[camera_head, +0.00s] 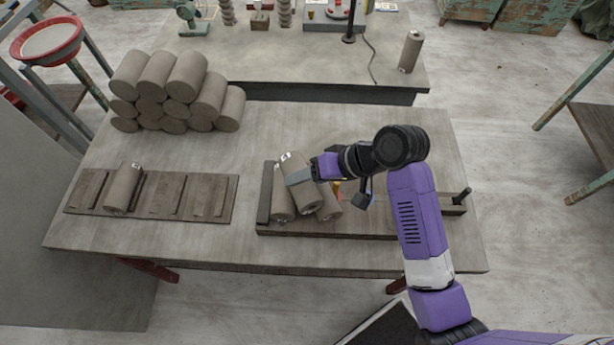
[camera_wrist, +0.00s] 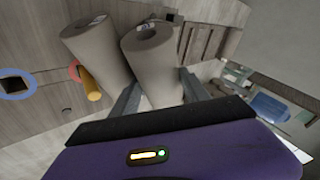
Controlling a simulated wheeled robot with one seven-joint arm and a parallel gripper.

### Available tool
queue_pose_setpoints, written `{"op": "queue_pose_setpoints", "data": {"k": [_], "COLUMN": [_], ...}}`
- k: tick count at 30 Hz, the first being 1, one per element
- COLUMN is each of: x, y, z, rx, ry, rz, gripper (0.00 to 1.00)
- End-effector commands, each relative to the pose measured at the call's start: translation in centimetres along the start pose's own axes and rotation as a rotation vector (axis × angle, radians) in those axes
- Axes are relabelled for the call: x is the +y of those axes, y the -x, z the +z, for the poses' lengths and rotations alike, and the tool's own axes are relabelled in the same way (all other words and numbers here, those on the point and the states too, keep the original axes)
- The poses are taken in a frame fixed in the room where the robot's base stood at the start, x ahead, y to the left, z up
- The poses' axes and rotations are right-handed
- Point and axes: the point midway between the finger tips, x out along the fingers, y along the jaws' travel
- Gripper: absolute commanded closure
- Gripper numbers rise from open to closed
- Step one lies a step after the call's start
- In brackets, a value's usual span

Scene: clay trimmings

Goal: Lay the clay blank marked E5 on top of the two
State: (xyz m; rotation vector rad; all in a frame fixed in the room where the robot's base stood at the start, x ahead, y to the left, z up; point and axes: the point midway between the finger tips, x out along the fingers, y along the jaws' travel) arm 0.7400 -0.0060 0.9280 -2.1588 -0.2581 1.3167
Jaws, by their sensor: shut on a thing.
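My gripper (camera_head: 308,176) is shut on a grey clay blank (camera_head: 294,165) with a white label at its far end; the label is too small to read. The held blank also shows between the fingers in the wrist view (camera_wrist: 152,62). In the head view it lies over the gap between two blanks, the left one (camera_head: 281,206) and the right one (camera_head: 330,209), partly hiding both. I cannot tell whether it touches them. These two lie side by side at the left end of a wooden tray (camera_head: 290,229), by its dark end block (camera_head: 265,195).
A slotted wooden board (camera_head: 190,197) on the left holds one blank (camera_head: 122,188). A stack of several blanks (camera_head: 165,95) is at the back left of the table (camera_head: 300,125). Another blank (camera_head: 410,52) stands on the rear bench. A peg (camera_head: 462,195) rises at the tray's right end.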

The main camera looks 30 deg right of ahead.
Motion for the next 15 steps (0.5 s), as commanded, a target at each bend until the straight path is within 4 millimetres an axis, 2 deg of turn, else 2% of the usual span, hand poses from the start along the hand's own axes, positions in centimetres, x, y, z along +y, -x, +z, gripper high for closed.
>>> {"op": "queue_pose_setpoints", "data": {"k": [1,14,15], "x": [1.77,1.98,1.98], "y": [-0.69,-0.89,-0.89], "z": [0.83,0.95,0.96], "rx": [-0.017,-0.017,-0.018], "ry": [-0.024,-0.025,-0.025], "rz": [0.03,0.03,0.03], "gripper": [1.0,1.0,0.39]}}
